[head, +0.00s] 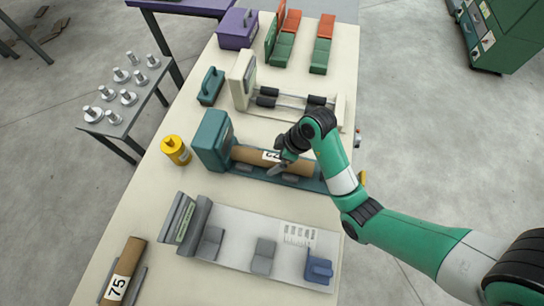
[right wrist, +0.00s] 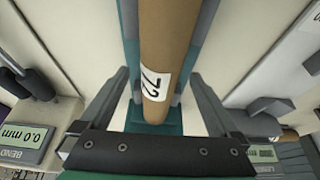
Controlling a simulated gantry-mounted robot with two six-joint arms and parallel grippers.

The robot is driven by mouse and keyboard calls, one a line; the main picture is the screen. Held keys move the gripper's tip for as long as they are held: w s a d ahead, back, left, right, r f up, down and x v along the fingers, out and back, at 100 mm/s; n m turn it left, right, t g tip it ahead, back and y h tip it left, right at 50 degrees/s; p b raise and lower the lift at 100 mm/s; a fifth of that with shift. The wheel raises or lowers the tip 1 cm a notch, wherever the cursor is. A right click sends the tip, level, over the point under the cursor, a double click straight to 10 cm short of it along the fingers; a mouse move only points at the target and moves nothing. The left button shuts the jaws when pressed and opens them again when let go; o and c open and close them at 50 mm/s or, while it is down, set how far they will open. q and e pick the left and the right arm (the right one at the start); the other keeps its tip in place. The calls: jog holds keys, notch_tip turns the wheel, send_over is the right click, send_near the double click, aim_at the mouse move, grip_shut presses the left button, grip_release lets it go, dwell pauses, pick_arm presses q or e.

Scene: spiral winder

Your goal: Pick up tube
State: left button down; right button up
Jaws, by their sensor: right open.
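A brown cardboard tube (head: 245,154) with a white number label lies along the bed of the teal machine (head: 211,140) in the middle of the table. My right gripper (head: 279,167) is over the tube's right half in the head view. In the right wrist view the tube (right wrist: 170,35) runs away from the camera between the two spread fingers of the gripper (right wrist: 158,88), with gaps on both sides. The label's digits are hard to read. A second brown tube (head: 124,263), labelled 75, lies at the table's near left corner. My left gripper is out of view.
A yellow canister (head: 175,150) stands left of the teal machine. A cream device with rollers (head: 242,80) is behind it, and a grey measuring bench with a blue slider (head: 319,268) is in front. A side table (head: 116,121) at left holds several metal parts.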

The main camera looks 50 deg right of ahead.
jog(key=shift+x, duration=0.9)
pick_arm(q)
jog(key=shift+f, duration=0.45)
